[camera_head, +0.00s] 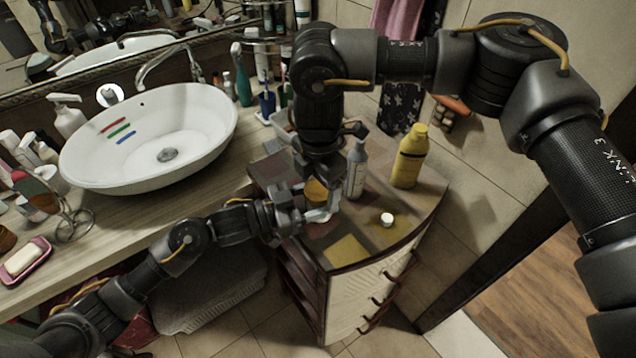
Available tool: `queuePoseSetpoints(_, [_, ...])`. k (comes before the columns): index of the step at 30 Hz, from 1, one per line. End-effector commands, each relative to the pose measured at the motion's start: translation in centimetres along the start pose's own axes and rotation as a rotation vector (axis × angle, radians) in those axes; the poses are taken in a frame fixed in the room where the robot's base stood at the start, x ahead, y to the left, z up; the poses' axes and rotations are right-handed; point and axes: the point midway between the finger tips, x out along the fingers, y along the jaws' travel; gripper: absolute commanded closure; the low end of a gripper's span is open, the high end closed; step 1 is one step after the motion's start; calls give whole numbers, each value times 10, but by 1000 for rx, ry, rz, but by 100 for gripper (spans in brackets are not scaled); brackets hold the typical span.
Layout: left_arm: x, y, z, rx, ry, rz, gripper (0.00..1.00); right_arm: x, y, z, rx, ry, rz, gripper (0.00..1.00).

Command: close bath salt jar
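A small amber-yellow object (316,190), which looks like part of the bath salt jar, is on the corner cabinet top beneath my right gripper. My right gripper (318,198) comes down from above, with its fingers at the amber object. My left gripper (300,215) reaches in from the left, low and close beside the same spot. The two grippers hide most of the jar, so I cannot tell which part is lid and which is body, or whether either gripper is shut on it.
On the cabinet top stand a yellow bottle (409,157), a grey pump bottle (356,168) close to my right gripper, and a small white round item (387,219). A yellow square (346,251) lies near the front edge. The white basin (150,140) is on the left counter.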

Motion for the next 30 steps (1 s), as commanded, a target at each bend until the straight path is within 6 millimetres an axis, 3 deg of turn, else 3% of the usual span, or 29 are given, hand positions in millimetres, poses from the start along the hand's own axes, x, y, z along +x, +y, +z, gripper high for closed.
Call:
queuePoseSetpoints(8, [0, 0, 0, -1, 0, 1, 100, 0, 0, 0, -1, -1, 0, 18])
queuePoseSetpoints(13, [0, 0, 0, -1, -1, 1, 100, -11, 0, 1, -1, -2, 2, 18])
queuePoseSetpoints(24, [0, 0, 0, -1, -1, 1, 100, -83, 1, 1, -1, -4, 3, 18])
queuePoseSetpoints(30, [0, 0, 0, -1, -1, 1, 100, -110, 0, 0, 0, -2, 1, 18])
